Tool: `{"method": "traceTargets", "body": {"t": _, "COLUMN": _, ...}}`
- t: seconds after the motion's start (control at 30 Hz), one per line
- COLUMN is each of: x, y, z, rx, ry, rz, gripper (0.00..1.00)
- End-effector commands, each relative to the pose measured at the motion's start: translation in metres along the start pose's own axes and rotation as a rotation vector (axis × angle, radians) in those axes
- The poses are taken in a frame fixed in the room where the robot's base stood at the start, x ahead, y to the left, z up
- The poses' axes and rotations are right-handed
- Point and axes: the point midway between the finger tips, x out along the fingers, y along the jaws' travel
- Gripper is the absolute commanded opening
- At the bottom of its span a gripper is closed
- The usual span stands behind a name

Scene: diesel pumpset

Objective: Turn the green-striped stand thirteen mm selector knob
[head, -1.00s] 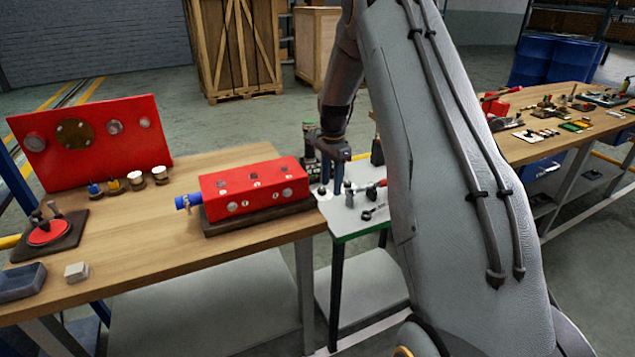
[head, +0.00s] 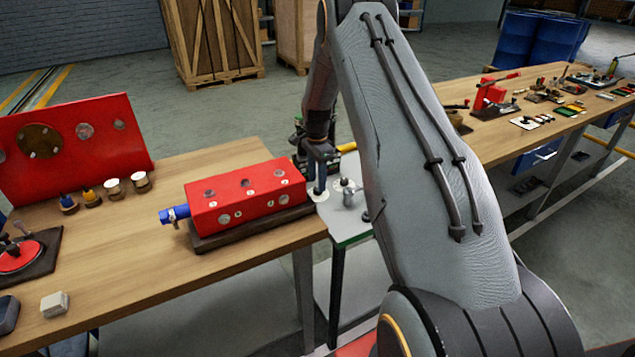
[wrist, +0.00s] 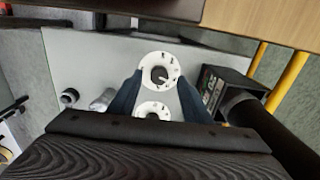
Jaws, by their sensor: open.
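The small stand (head: 345,240) has a grey top with a green front edge, beside the wooden bench. Two white dials with dark marks show in the wrist view: a farther dial (wrist: 150,62) with a dark centre knob (wrist: 158,75), and a nearer dial (wrist: 153,106). Which is the thirteen mm one I cannot read. My gripper (head: 318,186) points down over the stand's left part. In the wrist view my gripper (wrist: 160,80) is open, its blue fingers either side of the farther dial. Whether they touch the knob I cannot tell.
A red box (head: 245,194) on a dark base stands on the bench just left of the stand. A grey metal fitting (head: 349,193) stands right of my gripper. A dark device (wrist: 222,85) is right of the dials. My arm hides part of the stand.

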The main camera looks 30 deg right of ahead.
Motion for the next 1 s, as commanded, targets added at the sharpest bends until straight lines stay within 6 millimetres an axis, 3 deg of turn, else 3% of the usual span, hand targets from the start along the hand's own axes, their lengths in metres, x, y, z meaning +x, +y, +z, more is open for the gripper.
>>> {"method": "traceTargets", "body": {"t": 0.2, "x": 0.021, "y": 0.001, "z": -0.001, "rx": 0.002, "ry": 0.000, "rz": 0.001, "gripper": 0.44}}
{"method": "traceTargets", "body": {"t": 0.57, "x": 0.027, "y": 0.001, "z": -0.002, "rx": 0.003, "ry": 0.000, "rz": -0.001, "gripper": 0.44}}
{"method": "traceTargets", "body": {"t": 0.8, "x": 0.027, "y": 0.001, "z": -0.002, "rx": 0.003, "ry": 0.000, "rz": -0.001, "gripper": 0.06}}
{"method": "traceTargets", "body": {"t": 1.0, "x": 0.027, "y": 0.000, "z": -0.002, "rx": -0.006, "ry": 0.000, "rz": -0.001, "gripper": 0.03}}
